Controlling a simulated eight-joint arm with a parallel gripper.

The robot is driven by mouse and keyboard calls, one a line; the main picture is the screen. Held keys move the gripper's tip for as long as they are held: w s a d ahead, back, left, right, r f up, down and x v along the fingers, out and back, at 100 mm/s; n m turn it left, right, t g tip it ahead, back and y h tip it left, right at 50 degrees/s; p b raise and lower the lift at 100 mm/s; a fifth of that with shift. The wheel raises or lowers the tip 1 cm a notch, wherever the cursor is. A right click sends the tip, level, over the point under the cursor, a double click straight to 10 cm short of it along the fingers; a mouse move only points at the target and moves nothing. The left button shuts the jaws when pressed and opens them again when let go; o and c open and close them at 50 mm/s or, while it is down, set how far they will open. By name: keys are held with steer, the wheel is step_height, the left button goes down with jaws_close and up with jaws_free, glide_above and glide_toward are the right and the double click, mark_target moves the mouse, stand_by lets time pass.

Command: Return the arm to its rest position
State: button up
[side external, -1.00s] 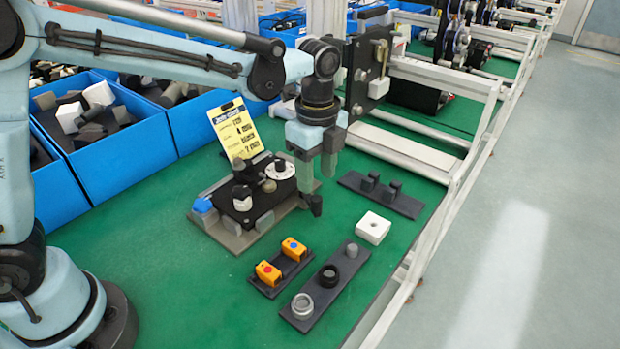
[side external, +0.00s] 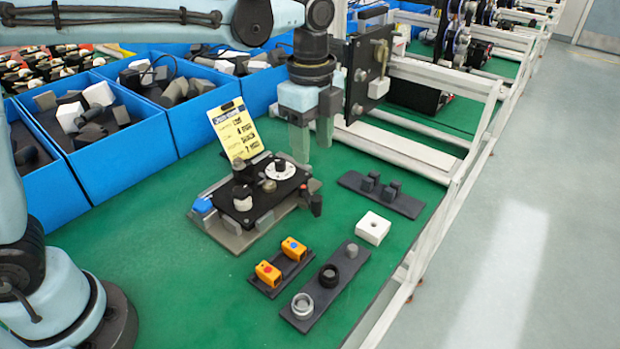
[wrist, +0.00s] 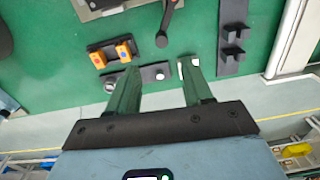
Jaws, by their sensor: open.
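My gripper (side external: 312,146) hangs pointing down above the back right of the fixture, its two fingers apart with nothing between them. In the wrist view my gripper (wrist: 155,85) also shows open fingers with a gap between them. The fixture (side external: 250,200) is a dark plate on a grey base, with a round white dial (side external: 280,170), knobs and a blue block (side external: 202,206). A dark lever end (side external: 315,205) sits at its right side and also shows in the wrist view (wrist: 162,40).
A yellow card (side external: 236,132) stands behind the fixture. In front are two orange blocks (side external: 268,273) on a dark holder, a dark strip with rings (side external: 328,277), a white block (side external: 373,228) and a dark rack (side external: 380,194). Blue bins (side external: 120,150) line the back left; a white frame (side external: 450,190) stands right.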

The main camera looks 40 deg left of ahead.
steer(key=s+a+f+n+t, duration=0.3)
steer(key=s+a+n+t, duration=0.4)
steer(key=n, duration=1.1)
steer(key=s+a, duration=0.4)
steer(key=s, duration=0.1)
steer(key=shift+a, duration=0.4)
